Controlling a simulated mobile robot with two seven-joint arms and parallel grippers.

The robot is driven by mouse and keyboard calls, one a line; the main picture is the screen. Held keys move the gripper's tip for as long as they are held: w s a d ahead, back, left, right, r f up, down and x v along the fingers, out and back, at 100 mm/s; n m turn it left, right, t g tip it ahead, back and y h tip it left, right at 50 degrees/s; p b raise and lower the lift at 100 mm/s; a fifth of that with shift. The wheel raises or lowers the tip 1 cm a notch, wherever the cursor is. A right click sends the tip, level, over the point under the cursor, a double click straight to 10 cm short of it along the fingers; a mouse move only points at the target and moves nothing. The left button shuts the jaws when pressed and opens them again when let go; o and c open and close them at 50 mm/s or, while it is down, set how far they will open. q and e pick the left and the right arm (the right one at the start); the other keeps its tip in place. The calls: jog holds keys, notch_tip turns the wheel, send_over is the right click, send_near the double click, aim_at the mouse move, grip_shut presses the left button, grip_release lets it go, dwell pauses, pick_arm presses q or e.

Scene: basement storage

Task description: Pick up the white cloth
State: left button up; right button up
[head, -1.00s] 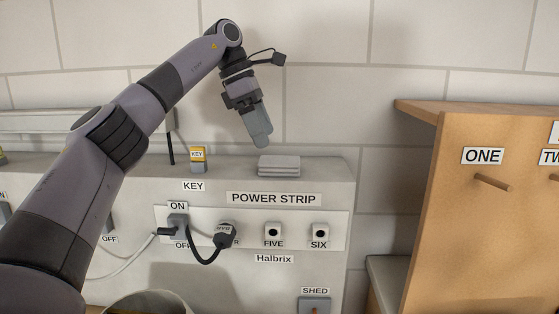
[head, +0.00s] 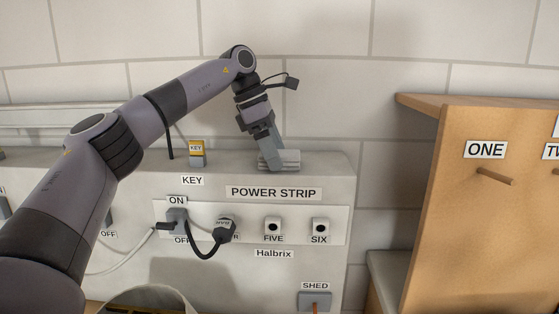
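The white cloth (head: 291,160) looks like a small, folded, pale grey-white stack. It lies on the top ledge of the white wall unit, above the POWER STRIP label. My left gripper (head: 271,162) points down at the cloth from above, with its fingertips at the cloth's left and middle part and covering some of it. Its two fingers appear spread apart, and the cloth still rests on the ledge. Whether the fingers touch the cloth is hard to see. My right gripper is out of view.
A yellow-topped KEY block (head: 197,152) stands on the ledge left of the cloth. The power strip (head: 296,229) with a black plug (head: 225,229) is below on the front face. A wooden peg board (head: 450,190) stands at right. The ledge right of the cloth is clear.

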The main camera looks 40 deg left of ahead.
pick_arm(q)
jog(key=c, duration=1.1)
jog(key=shift+o, duration=0.2)
notch_tip(320, 180, up, 10)
jog(key=p, duration=0.1)
jog(key=shift+o, duration=1.2)
jog(key=shift+c, duration=0.8)
